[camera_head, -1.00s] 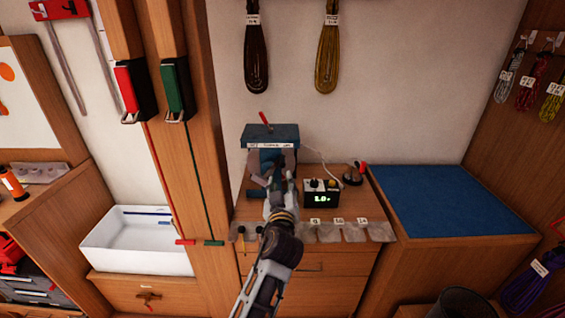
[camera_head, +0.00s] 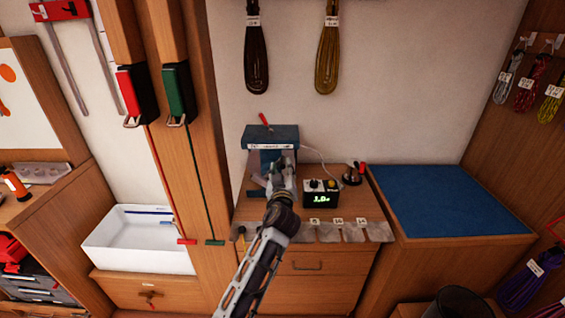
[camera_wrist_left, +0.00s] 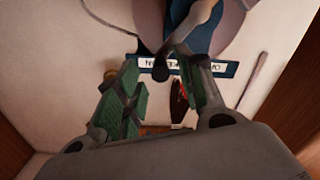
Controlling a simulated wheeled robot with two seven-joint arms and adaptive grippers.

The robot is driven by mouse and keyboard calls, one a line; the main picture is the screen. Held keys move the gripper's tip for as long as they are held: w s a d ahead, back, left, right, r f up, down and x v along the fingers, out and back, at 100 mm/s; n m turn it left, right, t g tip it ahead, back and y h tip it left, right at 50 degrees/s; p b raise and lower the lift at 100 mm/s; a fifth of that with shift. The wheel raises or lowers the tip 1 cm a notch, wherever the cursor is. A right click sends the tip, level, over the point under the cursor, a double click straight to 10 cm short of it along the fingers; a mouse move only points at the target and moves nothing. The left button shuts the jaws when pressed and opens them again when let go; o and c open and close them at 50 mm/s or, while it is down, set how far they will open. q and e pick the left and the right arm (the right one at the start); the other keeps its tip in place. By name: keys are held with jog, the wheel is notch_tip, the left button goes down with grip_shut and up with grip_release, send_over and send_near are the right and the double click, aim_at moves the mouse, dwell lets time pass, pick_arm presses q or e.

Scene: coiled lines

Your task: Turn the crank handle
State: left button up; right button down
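A blue-topped machine (camera_head: 270,137) stands at the back of the wooden cabinet, against the wall. My left gripper (camera_head: 279,172) is in front of it and covers part of its lower front, so I cannot make out the crank handle in the head view. In the left wrist view, a dark handle with a rounded end (camera_wrist_left: 160,70) shows between the spread green-padded fingers of my left gripper (camera_wrist_left: 158,62). A grey metal arm (camera_wrist_left: 192,22) shows just beyond. The fingers look open, and contact with the handle is unclear. My right gripper is out of view.
A small black display box (camera_head: 320,194) stands right of the machine, close to my left gripper. A dark knobbed object (camera_head: 354,174) sits farther right. A blue mat (camera_head: 440,200) lies bare on the right counter. A white basin (camera_head: 135,245) is at left.

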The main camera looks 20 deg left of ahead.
aim_at(283, 160)
pick_arm(q)
jog(key=shift+p+x, duration=0.35)
jog(key=shift+x, duration=1.6)
jog(key=shift+w+a, duration=0.1)
jog(key=shift+w, duration=0.3)
jog(key=c, duration=0.8)
grip_shut()
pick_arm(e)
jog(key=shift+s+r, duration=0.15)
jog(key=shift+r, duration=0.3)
